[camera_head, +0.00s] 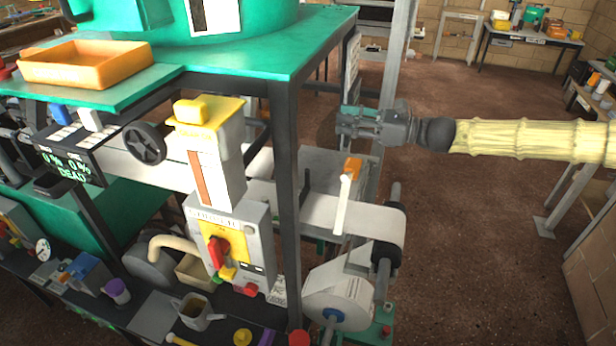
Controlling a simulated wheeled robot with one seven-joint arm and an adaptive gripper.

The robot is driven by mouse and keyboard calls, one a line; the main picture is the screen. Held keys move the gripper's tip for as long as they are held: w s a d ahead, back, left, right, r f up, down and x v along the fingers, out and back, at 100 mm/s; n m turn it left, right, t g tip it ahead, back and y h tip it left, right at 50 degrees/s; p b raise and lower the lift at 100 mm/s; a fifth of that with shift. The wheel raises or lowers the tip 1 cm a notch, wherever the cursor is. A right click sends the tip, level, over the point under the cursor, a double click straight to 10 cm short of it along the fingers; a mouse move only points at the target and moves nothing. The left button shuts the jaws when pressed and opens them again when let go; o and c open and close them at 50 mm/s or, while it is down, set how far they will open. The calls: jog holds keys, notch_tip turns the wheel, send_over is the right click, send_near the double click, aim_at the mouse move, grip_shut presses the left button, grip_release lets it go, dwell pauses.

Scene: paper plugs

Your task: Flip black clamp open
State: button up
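My gripper (345,122) reaches in from the right on a pale yellow sleeved arm. It points left, beside the table's right end and above the paper feed. Its fingers are small and dark here, and I cannot tell whether they are open or shut. No thing is clearly seen in it. A thin black upright piece (306,192), perhaps the black clamp, stands by the white paper strip (370,222), below and left of my gripper. A white lever with an orange top (343,200) stands across the strip, below my gripper. I cannot tell the clamp's state.
A paper roll (338,297) sits below the strip, near a black roller (387,255). A dark table leg (286,190) stands left of my gripper. A control box with a red switch (228,248) and an orange tray (85,64) are further left. Open floor lies right.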

jog(key=b, duration=1.8)
send_near(307, 170)
jog(key=shift+f+x, duration=0.2)
jog(key=shift+x, duration=2.25)
jog(key=shift+f+x, duration=0.2)
jog(key=shift+x, duration=2.3)
jog(key=shift+c, duration=0.3)
jog(key=shift+s, duration=0.1)
grip_shut()
